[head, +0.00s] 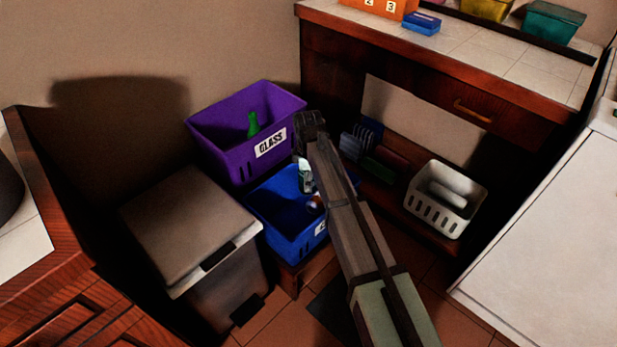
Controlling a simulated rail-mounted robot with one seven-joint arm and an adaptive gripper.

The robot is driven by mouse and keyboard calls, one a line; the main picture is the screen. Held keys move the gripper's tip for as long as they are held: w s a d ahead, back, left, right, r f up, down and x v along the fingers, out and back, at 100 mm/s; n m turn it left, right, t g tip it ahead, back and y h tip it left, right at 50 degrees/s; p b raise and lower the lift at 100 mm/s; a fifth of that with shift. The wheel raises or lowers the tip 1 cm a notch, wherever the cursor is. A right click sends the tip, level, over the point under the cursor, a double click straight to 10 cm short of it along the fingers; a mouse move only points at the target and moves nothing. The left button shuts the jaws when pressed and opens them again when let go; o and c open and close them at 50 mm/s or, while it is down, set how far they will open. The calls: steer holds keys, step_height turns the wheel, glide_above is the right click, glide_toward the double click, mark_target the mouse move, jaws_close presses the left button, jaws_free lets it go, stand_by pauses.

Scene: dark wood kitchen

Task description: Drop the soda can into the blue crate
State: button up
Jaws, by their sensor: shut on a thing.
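My gripper (301,155) points down at the end of my arm, over the back part of the blue crate (262,213). It is shut on the soda can (305,178), a small white and green shape just below the fingers. The can appears within the outline of the crate opening; its exact height above the crate floor is hard to tell. My arm hides the right side of the crate and part of its front label.
A purple crate (215,135) labelled GLASS, with a green bottle (253,125) inside, stands behind the blue crate. A grey lidded bin (190,222) is at left. A white basket (465,196) sits at right. Another small item (314,204) lies in the blue crate.

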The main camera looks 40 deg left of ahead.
steer(key=shift+f+b, duration=1.05)
steer(key=shift+f, duration=0.45)
